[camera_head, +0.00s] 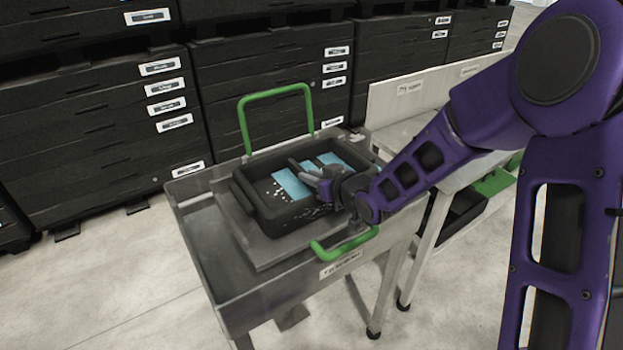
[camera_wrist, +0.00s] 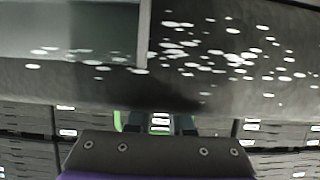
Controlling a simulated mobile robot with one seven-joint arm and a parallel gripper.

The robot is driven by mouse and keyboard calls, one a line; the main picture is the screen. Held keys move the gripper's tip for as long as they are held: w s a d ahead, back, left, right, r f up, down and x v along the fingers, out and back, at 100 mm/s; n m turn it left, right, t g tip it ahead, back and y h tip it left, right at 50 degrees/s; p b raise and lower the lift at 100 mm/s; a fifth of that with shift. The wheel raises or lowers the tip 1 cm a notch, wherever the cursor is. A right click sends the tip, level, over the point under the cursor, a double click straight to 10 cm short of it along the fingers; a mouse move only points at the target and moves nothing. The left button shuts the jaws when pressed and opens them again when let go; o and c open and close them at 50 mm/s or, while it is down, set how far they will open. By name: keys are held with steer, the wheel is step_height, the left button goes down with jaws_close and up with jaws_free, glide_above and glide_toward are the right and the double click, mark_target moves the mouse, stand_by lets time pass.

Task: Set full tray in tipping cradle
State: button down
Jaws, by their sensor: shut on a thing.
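A black tray (camera_head: 303,213) with light blue pieces and white specks inside sits over a flat grey plate (camera_head: 262,252) in a grey open-topped stand, the labelled tipping cradle (camera_head: 225,285). The tray looks roughly level; whether it fully rests on the plate I cannot tell. My gripper (camera_head: 318,184) is at the tray's right side in the head view and is shut, apparently on the tray's edge or handle; the exact contact is hidden. In the wrist view, a dark speckled surface, seemingly the tray (camera_wrist: 225,85), fills the upper part.
A green arched handle (camera_head: 277,92) rises behind the tray, and a green handle (camera_head: 343,245) stands at the stand's near right. A light bench (camera_head: 415,128) adjoins on the right. Black drawer stacks (camera_head: 95,110) line the back. Floor is clear at the front left.

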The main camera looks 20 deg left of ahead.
steer(key=shift+f, duration=0.15)
steer(key=c, duration=0.8)
jaws_free()
steer(key=shift+s+d+r, duration=0.1)
steer(key=shift+d+r, duration=0.05)
steer(key=shift+r, duration=0.05)
steer(key=p+v, duration=0.1)
steer(key=v, duration=1)
steer(key=shift+s+d+p, duration=0.25)
steer(key=shift+s+p, duration=0.05)
steer(key=shift+p, duration=0.1)
